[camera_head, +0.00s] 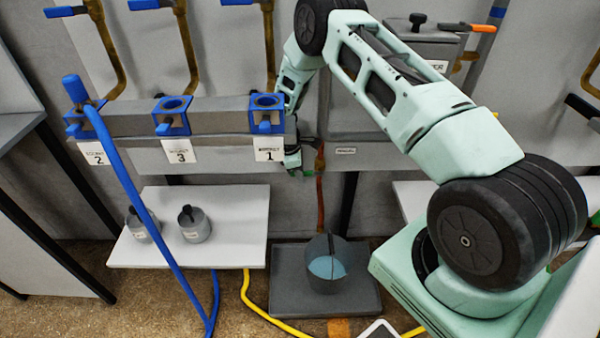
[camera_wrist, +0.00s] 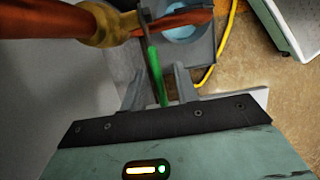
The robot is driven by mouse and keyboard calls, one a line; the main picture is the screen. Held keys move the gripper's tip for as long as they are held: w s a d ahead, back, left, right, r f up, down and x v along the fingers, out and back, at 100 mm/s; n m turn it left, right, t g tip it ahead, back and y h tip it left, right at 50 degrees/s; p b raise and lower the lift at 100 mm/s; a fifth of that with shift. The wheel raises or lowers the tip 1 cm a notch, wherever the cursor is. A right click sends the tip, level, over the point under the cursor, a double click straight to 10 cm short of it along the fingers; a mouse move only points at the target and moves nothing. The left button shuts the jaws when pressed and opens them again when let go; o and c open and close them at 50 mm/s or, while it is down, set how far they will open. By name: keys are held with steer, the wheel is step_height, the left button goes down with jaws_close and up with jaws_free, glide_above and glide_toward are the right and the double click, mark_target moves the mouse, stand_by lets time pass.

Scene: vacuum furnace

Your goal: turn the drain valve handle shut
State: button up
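The drain valve handle, a thin green lever (camera_wrist: 156,75), shows in the wrist view. It points crosswise to the copper pipe (camera_wrist: 50,22), beside the brass valve body (camera_wrist: 105,25). My gripper (camera_wrist: 160,82) has its two grey fingers apart, one on each side of the lever, with visible gaps; I cannot tell whether either finger touches it. The lever is hard to make out there.
A grey bucket (camera_head: 312,270) with blue liquid stands on a dark platform (camera_head: 365,300) below the pipe. The rail (camera_head: 215,122) with blue clamps is close to my wrist. A white shelf (camera_head: 240,210) holds two grey weights. A yellow hose (camera_head: 250,295) lies on the floor.

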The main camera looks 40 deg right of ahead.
steer(key=shift+r, duration=0.1)
steer(key=v, duration=0.7)
steer(key=shift+r, duration=0.2)
stand_by(0.4)
